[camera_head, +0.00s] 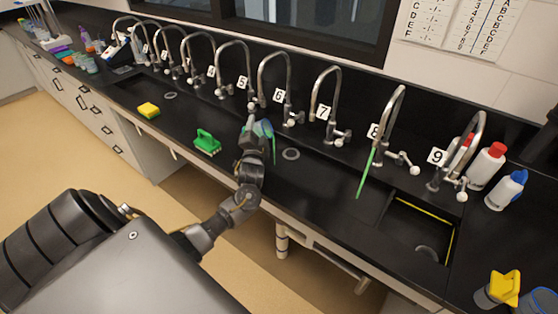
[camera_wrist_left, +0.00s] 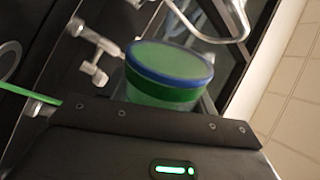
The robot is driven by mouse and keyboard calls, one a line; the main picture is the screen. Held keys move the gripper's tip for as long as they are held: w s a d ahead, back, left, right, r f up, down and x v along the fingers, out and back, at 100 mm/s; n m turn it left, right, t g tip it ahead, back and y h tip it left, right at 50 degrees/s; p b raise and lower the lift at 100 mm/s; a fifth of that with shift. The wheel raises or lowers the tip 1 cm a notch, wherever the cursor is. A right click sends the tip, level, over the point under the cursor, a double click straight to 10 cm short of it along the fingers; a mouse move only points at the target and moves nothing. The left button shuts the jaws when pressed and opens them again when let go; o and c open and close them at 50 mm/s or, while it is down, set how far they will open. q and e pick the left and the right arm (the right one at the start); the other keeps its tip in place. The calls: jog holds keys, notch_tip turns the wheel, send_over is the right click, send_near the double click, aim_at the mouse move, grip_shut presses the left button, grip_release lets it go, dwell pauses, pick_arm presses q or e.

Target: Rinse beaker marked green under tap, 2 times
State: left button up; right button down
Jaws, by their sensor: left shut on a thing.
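My left gripper (camera_head: 256,134) reaches over the sink counter in front of tap 6 (camera_head: 275,72). It is shut on the beaker (camera_head: 264,127), which is small and partly hidden by the gripper in the head view. In the left wrist view the beaker (camera_wrist_left: 170,72) has a blue rim and a green band, with its round end toward the camera. A tap handle (camera_wrist_left: 95,48) shows close to its left. I cannot tell whether water runs. My right gripper is not in view.
A row of numbered taps lines the back of the black counter. A green strip (camera_head: 273,150) hangs beside the beaker, and a green hose (camera_head: 366,172) hangs at tap 8. A green brush (camera_head: 207,142), yellow sponge (camera_head: 148,109) and bottles (camera_head: 487,166) stand around.

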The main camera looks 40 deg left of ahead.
pick_arm(q)
jog(key=shift+d+f+m+t+b, duration=0.1)
jog(key=shift+f+m+t+b, duration=0.3)
jog(key=shift+m, duration=0.8)
dwell(0.5)
jog(key=shift+w+d+f+m+h+p, duration=0.15)
jog(key=shift+w+d+f+m+h, duration=0.15)
jog(key=shift+m, duration=0.25)
jog(key=shift+w+d+f+m+h+p, duration=0.15)
jog(key=shift+d+m, duration=0.2)
jog(key=shift+m, duration=0.2)
jog(key=shift+w+d+f+m+t+h+p, duration=0.1)
jog(key=shift+f+m+t+h+p, duration=0.1)
jog(key=shift+m, duration=0.35)
jog(key=shift+d+f+m+t+h+p, duration=0.1)
jog(key=shift+m+h+p, duration=0.05)
jog(key=shift+m, duration=0.4)
dwell(0.5)
jog(key=shift+d+m+p, duration=0.1)
jog(key=shift+m+p, duration=0.2)
jog(key=shift+p, duration=0.05)
